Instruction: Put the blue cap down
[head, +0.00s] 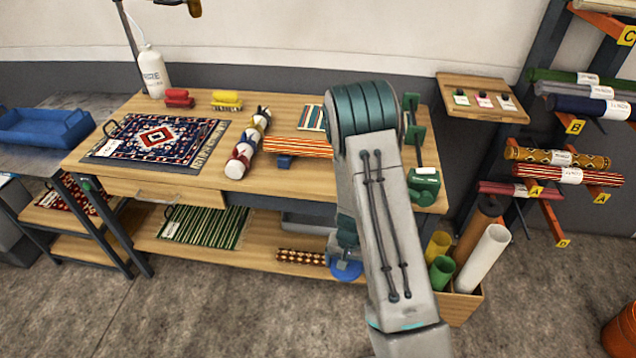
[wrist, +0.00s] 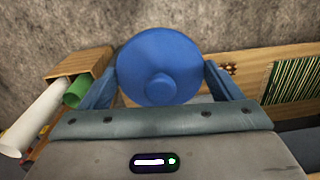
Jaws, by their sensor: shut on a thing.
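In the head view the cap (head: 346,271) shows below my arm, at the front edge of the workbench's lower shelf. My arm hides part of my gripper there. I cannot tell whether the cap touches the shelf.
The workbench (head: 290,180) holds a patterned rug (head: 155,138), rolled rugs and brushes. Its lower shelf (head: 240,253) carries a striped green rug (head: 205,226) and a small patterned roll (head: 301,257). A wooden box (head: 463,303) of tubes stands to the right.

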